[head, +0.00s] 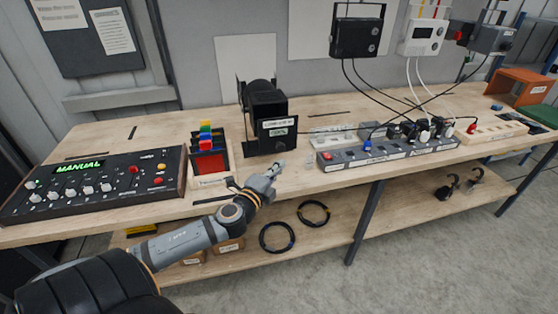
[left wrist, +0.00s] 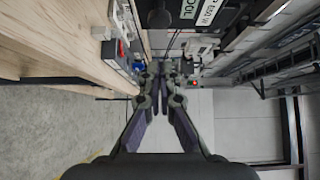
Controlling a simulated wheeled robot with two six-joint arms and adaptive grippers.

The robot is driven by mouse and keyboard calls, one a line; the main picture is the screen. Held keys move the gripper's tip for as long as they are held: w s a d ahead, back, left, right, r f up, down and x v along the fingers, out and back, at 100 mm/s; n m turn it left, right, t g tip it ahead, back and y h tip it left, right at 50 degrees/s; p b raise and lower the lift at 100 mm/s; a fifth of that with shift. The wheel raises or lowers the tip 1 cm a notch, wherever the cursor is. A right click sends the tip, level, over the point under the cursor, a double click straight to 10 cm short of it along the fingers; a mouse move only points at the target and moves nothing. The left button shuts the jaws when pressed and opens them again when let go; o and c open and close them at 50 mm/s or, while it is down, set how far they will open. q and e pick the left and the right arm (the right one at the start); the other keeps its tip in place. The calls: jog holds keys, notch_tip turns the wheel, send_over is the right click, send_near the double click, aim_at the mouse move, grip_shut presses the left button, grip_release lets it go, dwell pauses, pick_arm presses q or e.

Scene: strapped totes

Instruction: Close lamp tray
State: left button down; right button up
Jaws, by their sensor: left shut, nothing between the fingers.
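The black lamp housing (head: 264,104) stands upright on the workbench, with white labels on its front; it also shows upside down at the top of the left wrist view (left wrist: 222,22). I cannot make out a separate lamp tray or whether it is out or in. My left gripper (head: 279,167) is shut and empty, just in front of and below the housing's front, near the bench's front edge. Its fingers (left wrist: 166,78) show close together in the left wrist view. I see no contact with the housing. My right gripper is not in view.
A control panel marked MANUAL (head: 95,182) and a rack with coloured pieces (head: 208,152) stand to the left. A grey power strip (head: 385,154) with plugs and cables lies to the right. Two black cable rings (head: 277,237) lie on the lower shelf.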

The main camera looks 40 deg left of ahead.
pick_arm(q)
jog(key=w+a+p, duration=0.2)
jog(key=w+a, duration=0.1)
jog(key=w, duration=0.2)
jog(key=shift+a, duration=0.15)
jog(key=shift+w, duration=0.15)
